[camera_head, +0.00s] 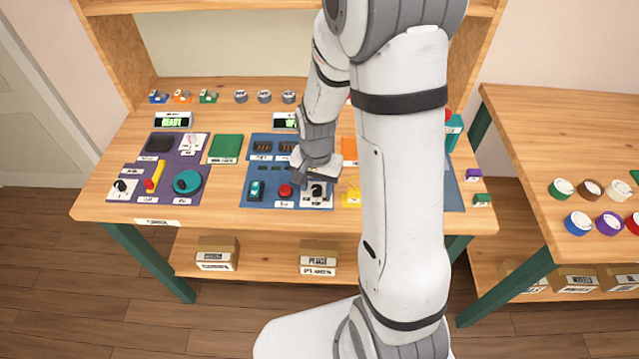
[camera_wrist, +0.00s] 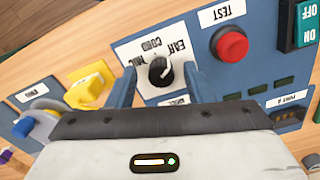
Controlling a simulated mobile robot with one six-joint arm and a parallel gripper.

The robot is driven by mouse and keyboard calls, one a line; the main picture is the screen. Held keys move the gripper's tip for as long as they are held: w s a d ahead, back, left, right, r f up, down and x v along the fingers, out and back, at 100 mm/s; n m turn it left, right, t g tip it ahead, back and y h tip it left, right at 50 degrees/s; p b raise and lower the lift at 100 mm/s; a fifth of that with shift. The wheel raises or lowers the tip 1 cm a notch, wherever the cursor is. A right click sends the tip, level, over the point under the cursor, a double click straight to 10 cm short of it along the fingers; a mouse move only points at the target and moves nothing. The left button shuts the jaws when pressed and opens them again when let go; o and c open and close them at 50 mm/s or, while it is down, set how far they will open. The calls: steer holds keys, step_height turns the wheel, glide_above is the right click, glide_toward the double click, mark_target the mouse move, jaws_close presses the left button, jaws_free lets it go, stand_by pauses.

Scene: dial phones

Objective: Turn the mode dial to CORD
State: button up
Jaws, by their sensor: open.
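The mode dial is a black round knob (camera_wrist: 161,72) on a white plate with the labels EAR, CORD and MIC, upside down in the wrist view. Its pale pointer mark seems to lean up and right, towards EAR, but it is small. In the head view the dial (camera_head: 317,189) sits at the front right of a blue panel. My gripper (camera_wrist: 163,76) is open, its two blue-grey fingers either side of the dial with gaps visible. It also shows above the dial in the head view (camera_head: 313,181). I cannot tell how far down the fingers reach.
A red TEST button (camera_wrist: 231,45) and a green ON/OFF switch (camera_wrist: 301,22) are right of the dial in the wrist view. A yellow part (camera_wrist: 88,84) is on the left. A purple panel (camera_head: 133,188) with several controls lies left on the bench.

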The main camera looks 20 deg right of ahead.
steer(key=shift+c, duration=0.2)
steer(key=c, duration=0.9)
steer(key=shift+o, duration=0.6)
steer(key=shift+d, duration=0.3)
steer(key=shift+a, duration=0.2)
steer(key=shift+c, duration=0.9)
steer(key=shift+s+f+n, duration=0.15)
steer(key=shift+n, duration=0.25)
steer(key=n+b, duration=0.1)
steer(key=n, duration=0.2)
steer(key=shift+n+b, duration=0.3)
steer(key=shift+n, duration=0.1)
steer(key=n+b, duration=0.1)
steer(key=n, duration=0.5)
